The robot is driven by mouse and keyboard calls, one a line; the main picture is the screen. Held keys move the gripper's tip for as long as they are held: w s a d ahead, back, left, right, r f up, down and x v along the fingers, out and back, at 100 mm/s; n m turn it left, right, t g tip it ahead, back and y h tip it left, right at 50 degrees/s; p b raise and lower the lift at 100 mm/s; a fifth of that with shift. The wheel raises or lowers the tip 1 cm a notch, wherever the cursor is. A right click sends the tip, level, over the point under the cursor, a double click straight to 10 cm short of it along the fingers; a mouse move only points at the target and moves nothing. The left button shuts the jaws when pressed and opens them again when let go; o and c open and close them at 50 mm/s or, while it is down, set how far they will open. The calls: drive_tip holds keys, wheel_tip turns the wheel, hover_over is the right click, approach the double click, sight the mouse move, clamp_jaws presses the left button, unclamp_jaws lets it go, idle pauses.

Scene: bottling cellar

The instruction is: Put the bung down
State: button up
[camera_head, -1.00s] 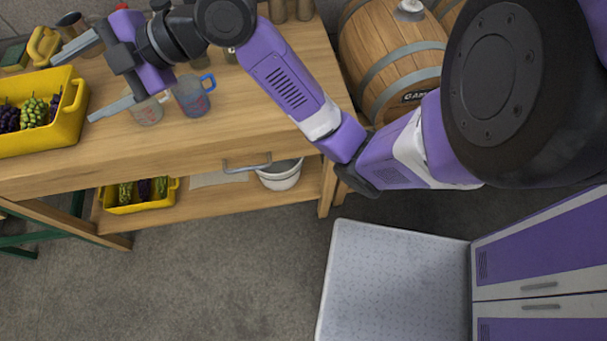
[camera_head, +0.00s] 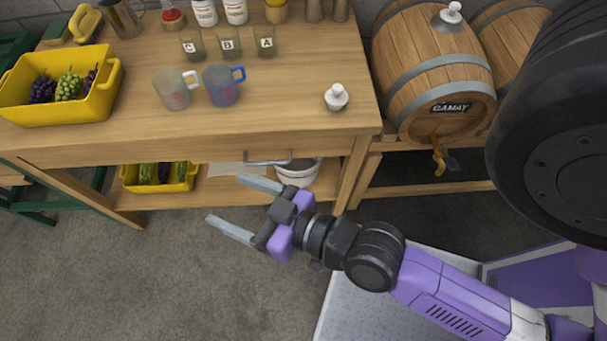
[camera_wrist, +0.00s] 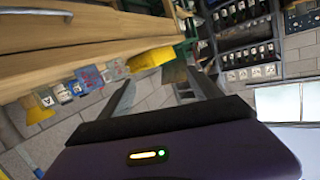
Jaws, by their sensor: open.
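A white bung (camera_head: 337,98) with a knob on top stands upright on the wooden workbench (camera_head: 300,125), near its right front corner. A similar white stopper (camera_head: 451,14) sits on top of the barrel marked GAMAY (camera_head: 425,65). My gripper (camera_head: 236,207) is open and empty, in front of the bench and below its top, left of and well apart from the bung. In the wrist view my gripper (camera_wrist: 163,90) shows two spread fingers with nothing between them. The bung cannot be made out in the wrist view.
A clear cup (camera_head: 172,90) and a blue-handled cup (camera_head: 221,87) stand left of the bung. A yellow crate of grapes (camera_head: 70,112) is at the bench's left. A drawer handle (camera_head: 268,161) and lower shelf with a white bucket (camera_head: 297,175) are near my gripper.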

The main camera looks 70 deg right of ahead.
drive_tip(key=s+d+n+y, duration=0.1)
drive_tip(key=s+d+n, duration=0.1)
drive_tip(key=s, duration=1.2)
drive_tip(key=shift+s+r+n+g+y, duration=0.15)
drive_tip(key=shift+r+n+g+y, duration=0.15)
drive_tip(key=shift+r, duration=0.1)
